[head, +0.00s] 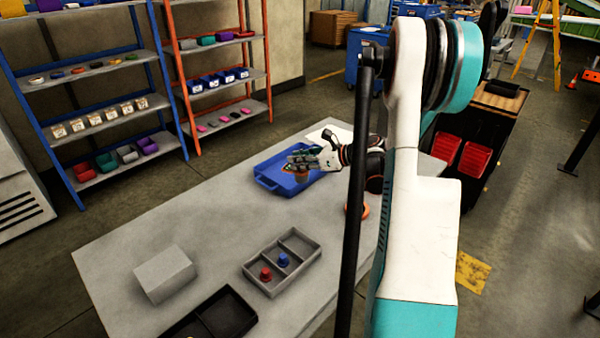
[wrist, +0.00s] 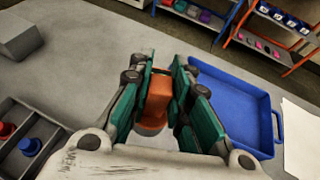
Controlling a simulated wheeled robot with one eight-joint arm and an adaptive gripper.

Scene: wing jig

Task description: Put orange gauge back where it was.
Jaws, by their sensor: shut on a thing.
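My gripper (head: 306,160) reaches over the table near the blue tray. In the wrist view its two fingers (wrist: 172,95) are closed on the orange gauge (wrist: 157,98), which has a rounder, paler part at its lower end. The gauge also shows in the head view (head: 300,176) just below the fingers, in front of the blue tray. The blue tray (head: 268,184) lies at the far side of the table; in the wrist view it is right of the gripper (wrist: 235,95) and looks empty where visible. I cannot tell whether the gauge touches anything below.
A grey divided tray (head: 297,275) holds a red gauge (head: 266,273) and a blue gauge (head: 283,259). A black tray (head: 240,312) and a grey block (head: 164,274) are on the near table. An orange ring (head: 363,211) lies near my arm. The table's left middle is clear.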

